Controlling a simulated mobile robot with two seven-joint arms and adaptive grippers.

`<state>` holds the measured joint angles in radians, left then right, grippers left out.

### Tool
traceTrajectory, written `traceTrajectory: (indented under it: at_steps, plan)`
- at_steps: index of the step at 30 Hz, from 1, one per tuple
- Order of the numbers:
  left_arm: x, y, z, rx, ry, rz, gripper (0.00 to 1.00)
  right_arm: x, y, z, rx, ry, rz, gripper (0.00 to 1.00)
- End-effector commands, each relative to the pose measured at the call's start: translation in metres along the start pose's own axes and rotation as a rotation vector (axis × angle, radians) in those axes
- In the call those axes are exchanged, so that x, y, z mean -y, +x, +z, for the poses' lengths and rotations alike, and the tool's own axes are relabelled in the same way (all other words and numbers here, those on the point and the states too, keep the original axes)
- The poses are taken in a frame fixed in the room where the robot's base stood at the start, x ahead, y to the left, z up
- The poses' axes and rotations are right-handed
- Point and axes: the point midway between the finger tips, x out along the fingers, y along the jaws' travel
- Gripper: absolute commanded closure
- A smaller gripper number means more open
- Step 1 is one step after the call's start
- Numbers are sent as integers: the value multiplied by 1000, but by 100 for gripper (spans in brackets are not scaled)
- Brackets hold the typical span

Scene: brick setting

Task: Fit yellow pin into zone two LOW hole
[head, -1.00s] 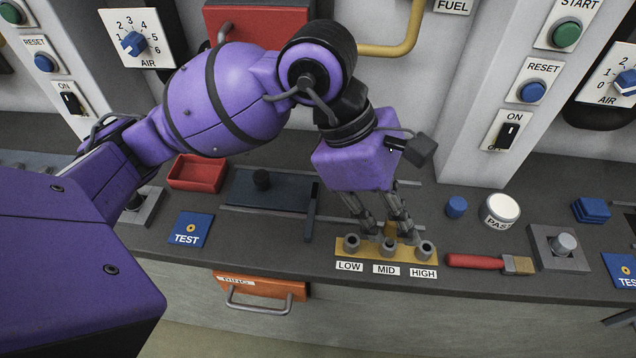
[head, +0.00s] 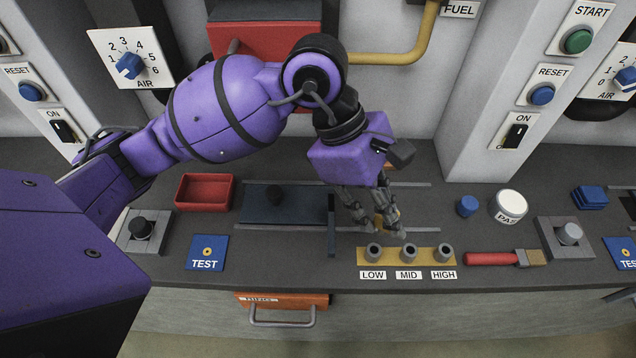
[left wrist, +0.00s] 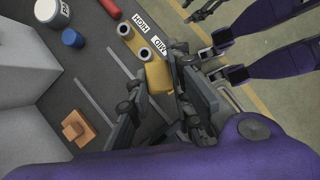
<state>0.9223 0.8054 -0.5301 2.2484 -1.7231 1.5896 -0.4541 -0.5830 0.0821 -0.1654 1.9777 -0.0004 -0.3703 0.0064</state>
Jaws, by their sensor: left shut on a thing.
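My left gripper (head: 380,229) is just behind the yellow hole strip (head: 364,263), its fingers pointing down. It is shut on the yellow pin (head: 379,222), mostly hidden by the fingers; yellow also shows between the fingers in the left wrist view (left wrist: 157,76). The strip has three grey collared holes. The LOW hole (head: 373,250) is at the left, MID (head: 408,249) in the middle and HIGH (head: 444,250) at the right; all look empty. The pin appears apart from them. In the left wrist view, dark finger-like parts (left wrist: 205,10), perhaps my right gripper, show at the top.
A dark sliding plate (head: 300,207) and red tray (head: 204,191) lie left. A tan block (left wrist: 77,130) shows in the left wrist view. The counter edge is close in front.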

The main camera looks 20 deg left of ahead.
Motion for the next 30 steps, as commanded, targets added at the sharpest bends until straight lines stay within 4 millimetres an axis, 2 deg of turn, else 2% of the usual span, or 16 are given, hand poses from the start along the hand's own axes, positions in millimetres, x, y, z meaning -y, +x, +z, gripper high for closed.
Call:
traceTrajectory:
  at_steps: [8, 19, 24, 30]
  plan:
    - [-1, 2, -1, 0, 1, 4, 100, -3, 1, 6, 9, -5, 3, 60]
    - [0, 36, -20, 1, -1, -1, 100, -4, 11, 30, 34, -7, 7, 60]
    - [-1, 48, -27, 0, 1, 2, 100, -1, 18, 30, 29, -6, 5, 60]
    - [-1, 49, -28, 0, 3, 6, 100, 0, 21, 28, 25, -7, 3, 60]
